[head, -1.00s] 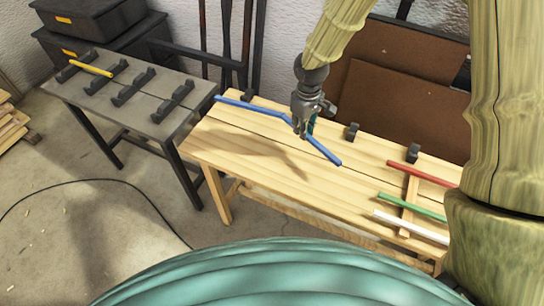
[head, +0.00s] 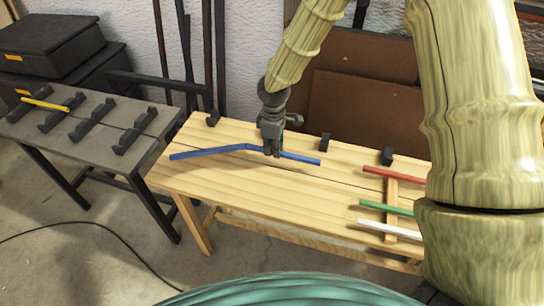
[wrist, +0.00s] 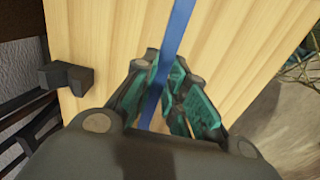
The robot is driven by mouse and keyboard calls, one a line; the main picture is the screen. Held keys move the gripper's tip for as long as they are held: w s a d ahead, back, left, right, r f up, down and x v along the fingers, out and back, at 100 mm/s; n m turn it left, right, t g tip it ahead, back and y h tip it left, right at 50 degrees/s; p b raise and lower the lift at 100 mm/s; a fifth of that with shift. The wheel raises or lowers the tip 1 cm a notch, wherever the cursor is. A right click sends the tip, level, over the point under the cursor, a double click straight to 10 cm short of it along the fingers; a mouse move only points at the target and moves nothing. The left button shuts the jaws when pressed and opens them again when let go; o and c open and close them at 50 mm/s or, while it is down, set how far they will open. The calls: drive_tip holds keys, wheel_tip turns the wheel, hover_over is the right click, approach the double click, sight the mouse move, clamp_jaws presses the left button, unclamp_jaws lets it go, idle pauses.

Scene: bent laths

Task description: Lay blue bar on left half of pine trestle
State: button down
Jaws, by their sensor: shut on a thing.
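The blue bar (head: 215,151) is a long lath with a bend near its middle. In the head view it lies over the left and middle part of the pine trestle (head: 225,185), its left end near the trestle's left edge. My gripper (head: 272,152) points down and is shut on the bar right of the bend. In the wrist view the blue bar (wrist: 178,30) runs between the teal pads of my gripper (wrist: 165,85), over pale boards (wrist: 110,40). I cannot tell whether the bar touches the top or hangs just above it.
Red (head: 393,174), green (head: 386,207) and white (head: 390,228) bars lie across a wooden strip at the trestle's right. Dark blocks (head: 325,142) line its back edge. A grey table (head: 75,140) with a yellow bar (head: 45,104) stands left. The trestle's front left is clear.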

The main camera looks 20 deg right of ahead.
sight(273, 162)
drive_tip(key=shift+f, duration=2.05)
drive_tip(key=shift+f, duration=0.15)
drive_tip(key=c, duration=1.5)
unclamp_jaws()
drive_tip(key=shift+o, duration=0.2)
wheel_tip(273, 162, up, 12)
drive_tip(key=shift+r, duration=0.15)
